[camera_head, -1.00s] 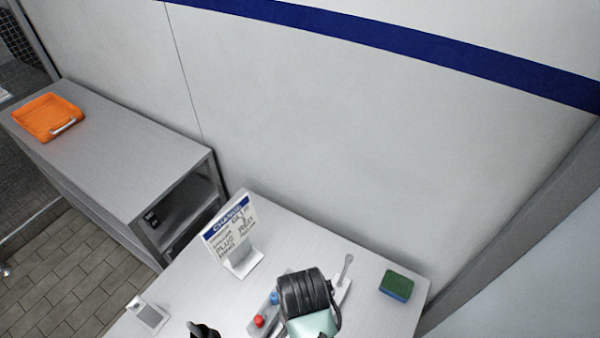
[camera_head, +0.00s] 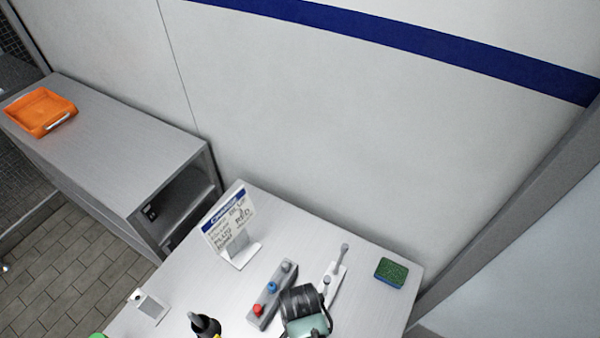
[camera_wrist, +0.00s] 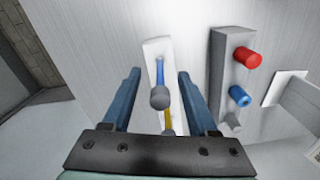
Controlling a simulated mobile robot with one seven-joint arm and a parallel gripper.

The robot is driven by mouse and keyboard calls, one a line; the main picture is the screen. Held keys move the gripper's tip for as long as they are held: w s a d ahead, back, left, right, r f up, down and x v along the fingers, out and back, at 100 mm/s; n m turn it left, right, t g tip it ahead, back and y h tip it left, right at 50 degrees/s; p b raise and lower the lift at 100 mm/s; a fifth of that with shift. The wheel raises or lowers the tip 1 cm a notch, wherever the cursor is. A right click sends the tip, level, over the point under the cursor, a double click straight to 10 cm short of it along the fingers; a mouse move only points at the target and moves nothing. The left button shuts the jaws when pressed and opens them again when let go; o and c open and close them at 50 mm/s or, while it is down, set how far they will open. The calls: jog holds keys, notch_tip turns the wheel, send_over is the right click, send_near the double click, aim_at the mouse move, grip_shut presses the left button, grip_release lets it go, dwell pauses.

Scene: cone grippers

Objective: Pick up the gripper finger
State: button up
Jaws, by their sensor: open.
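My gripper (camera_wrist: 159,76) is open and empty in the wrist view, its two blue fingers apart. Between them in the picture is a white plate (camera_wrist: 153,48) with a grey round-headed peg (camera_wrist: 159,97) and blue and yellow strips; I cannot tell its height gap to the fingers. To the right is a grey block (camera_wrist: 225,85) with a red peg (camera_wrist: 247,57), a blue peg (camera_wrist: 239,96) and a grey one. In the head view my dark wrist (camera_head: 303,305) stands between the block (camera_head: 266,303) and the white plate (camera_head: 333,285). I cannot tell which part is the gripper finger.
A printed sign (camera_head: 229,222) stands behind the block on the grey table. A green and blue sponge (camera_head: 391,272) lies at the right, a small white stand (camera_head: 149,307) and black bottle (camera_head: 205,326) at the front left. An orange tray (camera_head: 40,111) is on the side bench.

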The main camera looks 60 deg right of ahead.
grip_shut()
jog(key=shift+r, duration=0.15)
dwell(0.4)
